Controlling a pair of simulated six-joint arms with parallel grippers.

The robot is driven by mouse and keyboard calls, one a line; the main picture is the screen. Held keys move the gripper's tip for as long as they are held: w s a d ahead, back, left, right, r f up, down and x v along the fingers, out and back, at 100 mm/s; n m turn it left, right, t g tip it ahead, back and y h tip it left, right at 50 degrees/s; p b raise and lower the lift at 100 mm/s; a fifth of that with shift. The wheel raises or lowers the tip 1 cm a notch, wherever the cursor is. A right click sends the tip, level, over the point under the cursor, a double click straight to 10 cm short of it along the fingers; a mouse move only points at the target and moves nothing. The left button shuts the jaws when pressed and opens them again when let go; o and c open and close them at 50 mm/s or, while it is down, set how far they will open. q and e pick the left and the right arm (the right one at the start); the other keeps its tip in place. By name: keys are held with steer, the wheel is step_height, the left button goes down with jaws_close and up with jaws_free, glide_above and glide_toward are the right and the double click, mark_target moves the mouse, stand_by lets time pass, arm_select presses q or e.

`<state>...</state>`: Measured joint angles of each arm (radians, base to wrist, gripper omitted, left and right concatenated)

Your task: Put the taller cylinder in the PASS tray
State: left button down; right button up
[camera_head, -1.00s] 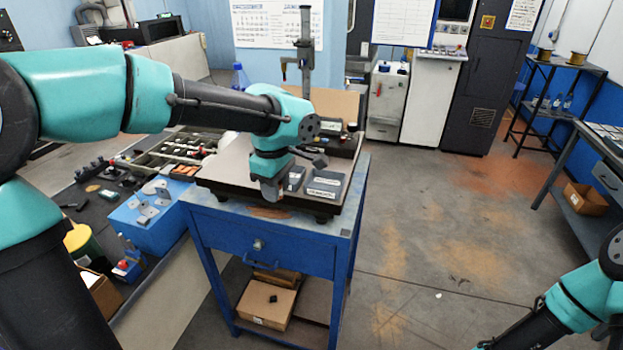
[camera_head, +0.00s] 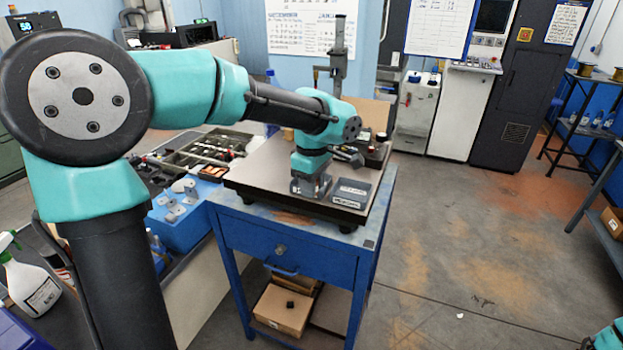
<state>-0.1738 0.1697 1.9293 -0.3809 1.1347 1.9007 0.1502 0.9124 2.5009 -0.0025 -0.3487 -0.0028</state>
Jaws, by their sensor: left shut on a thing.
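My left gripper (camera_head: 309,192) points down, low over the front part of the grey plate (camera_head: 262,168) on the blue bench. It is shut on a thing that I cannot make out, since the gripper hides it. A dark grey tray (camera_head: 351,194) with a pale label stands just right of the gripper; the label is too small to read. Any second tray is hidden behind the gripper. I cannot pick out either cylinder. My right gripper is out of view; only a bit of that arm shows at the bottom right.
A tall height gauge (camera_head: 338,70) stands at the back of the plate, with dark objects (camera_head: 375,150) near it. A blue box with metal parts (camera_head: 182,208) and a sectioned tray (camera_head: 205,150) lie to the left. The floor right of the bench is open.

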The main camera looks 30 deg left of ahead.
arm_select(q)
steer(key=w+a, duration=0.1)
steer(key=w, duration=0.1)
steer(key=w+a, duration=0.1)
steer(key=w, duration=0.1)
steer(key=w+a, duration=0.2)
steer(key=w, duration=0.1)
steer(key=shift+a+f, duration=0.1)
steer(key=shift+f, duration=0.25)
steer(key=shift+w+a, duration=0.2)
steer(key=shift+w, duration=0.15)
steer(key=shift+f, duration=1.8)
steer(key=shift+f, duration=0.2)
steer(key=c, duration=1.1)
jaws_free()
steer(key=shift+r, duration=0.15)
step_height(320, 180, up, 12)
